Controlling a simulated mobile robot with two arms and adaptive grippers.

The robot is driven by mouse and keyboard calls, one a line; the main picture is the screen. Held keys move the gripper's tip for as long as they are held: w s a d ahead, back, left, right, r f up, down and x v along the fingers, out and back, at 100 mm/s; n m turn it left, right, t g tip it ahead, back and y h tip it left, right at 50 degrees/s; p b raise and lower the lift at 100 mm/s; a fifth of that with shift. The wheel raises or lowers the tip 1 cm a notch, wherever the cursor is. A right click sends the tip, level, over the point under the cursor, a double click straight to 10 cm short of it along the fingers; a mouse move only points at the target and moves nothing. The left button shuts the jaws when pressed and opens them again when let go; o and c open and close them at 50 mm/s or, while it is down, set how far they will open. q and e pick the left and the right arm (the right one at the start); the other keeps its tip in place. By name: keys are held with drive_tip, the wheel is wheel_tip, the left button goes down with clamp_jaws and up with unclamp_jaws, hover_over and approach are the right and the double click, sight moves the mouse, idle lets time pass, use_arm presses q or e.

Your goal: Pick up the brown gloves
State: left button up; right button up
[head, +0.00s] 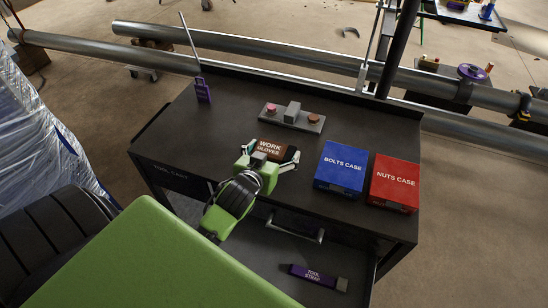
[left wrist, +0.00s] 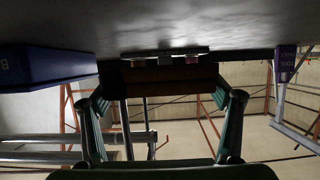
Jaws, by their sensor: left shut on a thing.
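The brown work gloves (head: 272,148), labelled "WORK GLOVES", are at the front middle of the dark tool cart (head: 235,110) in the head view. My left gripper (head: 270,154) is shut on them, with one finger at each side. In the left wrist view the gloves (left wrist: 170,80) are a dark brown shape between the two green fingers of the left gripper (left wrist: 162,98). I cannot tell whether the gloves touch the cart top. My right gripper is not in view.
A blue bolts case (head: 341,168) and a red nuts case (head: 394,183) stand right of the gloves. A grey block holder (head: 292,117) is behind them, and a purple tagged tool (head: 202,90) back left. A purple tool strap (head: 316,276) lies in the open drawer.

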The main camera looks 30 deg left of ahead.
sight(276, 153)
use_arm(q)
drive_tip(key=s+d+r+p, duration=0.1)
drive_tip(key=s+d+r, duration=0.8)
drive_tip(key=s+r, duration=0.15)
drive_tip(key=shift+w+f+m+h, duration=0.65)
drive_tip(key=shift+f+m+h, duration=0.8)
drive_tip(key=shift+f, duration=1)
drive_tip(key=s+d+r+m+g+h, duration=0.2)
drive_tip(key=d+r+m+g+h, duration=0.2)
drive_tip(key=r+m+h, duration=0.6)
drive_tip(key=shift+s+d+r+m+g+h, duration=0.15)
drive_tip(key=shift+d+r+m+g+h, duration=0.3)
drive_tip(key=shift+g+h, duration=0.3)
drive_tip(key=shift+a, duration=0.15)
